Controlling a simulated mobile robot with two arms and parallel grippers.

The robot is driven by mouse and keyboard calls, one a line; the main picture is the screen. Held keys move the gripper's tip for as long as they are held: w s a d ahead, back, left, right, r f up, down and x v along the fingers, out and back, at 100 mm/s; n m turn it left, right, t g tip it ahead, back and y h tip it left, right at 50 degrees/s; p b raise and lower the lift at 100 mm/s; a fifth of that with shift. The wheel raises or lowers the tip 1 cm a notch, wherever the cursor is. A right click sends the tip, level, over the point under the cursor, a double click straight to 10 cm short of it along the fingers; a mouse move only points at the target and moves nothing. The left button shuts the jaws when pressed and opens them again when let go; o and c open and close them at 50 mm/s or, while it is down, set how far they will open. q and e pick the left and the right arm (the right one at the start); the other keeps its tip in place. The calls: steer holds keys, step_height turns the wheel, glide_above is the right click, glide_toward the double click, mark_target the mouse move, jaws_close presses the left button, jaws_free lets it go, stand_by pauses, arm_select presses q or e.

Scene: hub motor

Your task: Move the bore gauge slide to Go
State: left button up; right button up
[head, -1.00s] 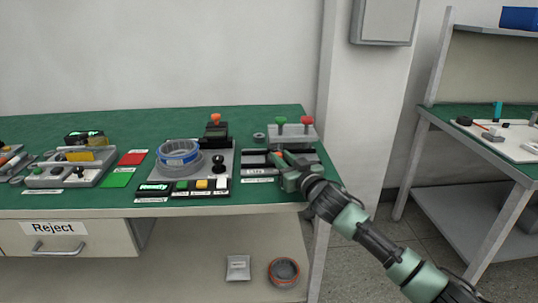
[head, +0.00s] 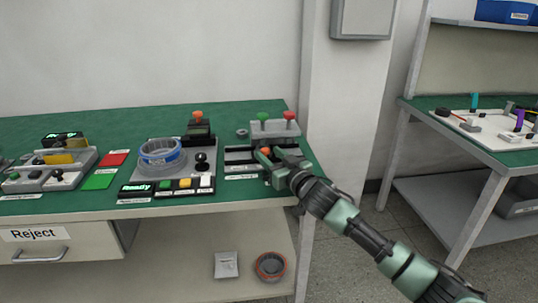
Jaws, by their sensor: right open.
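The bore gauge (head: 238,157) is a dark, low track unit with a small label in front, near the right end of the green bench. An orange knob (head: 265,151), seemingly its slide handle, shows toward the track's right part. My right gripper (head: 271,155) is open and low over that end. Its fingers appear to lie either side of the knob; I cannot tell whether they touch it. The gripper hides part of the track and any position marks there. My left gripper is not in view.
A grey block with a green pin and a red pin (head: 275,131) stands just behind the gripper. Left of the gauge are a fixture with a grey-blue ring (head: 160,154), a black-knobbed lever (head: 201,161) and a button panel (head: 183,185). A second bench (head: 470,150) stands right.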

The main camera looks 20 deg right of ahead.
steer(key=s, duration=0.5)
steer(key=shift+s+d, duration=0.35)
steer(key=shift+s, duration=0.5)
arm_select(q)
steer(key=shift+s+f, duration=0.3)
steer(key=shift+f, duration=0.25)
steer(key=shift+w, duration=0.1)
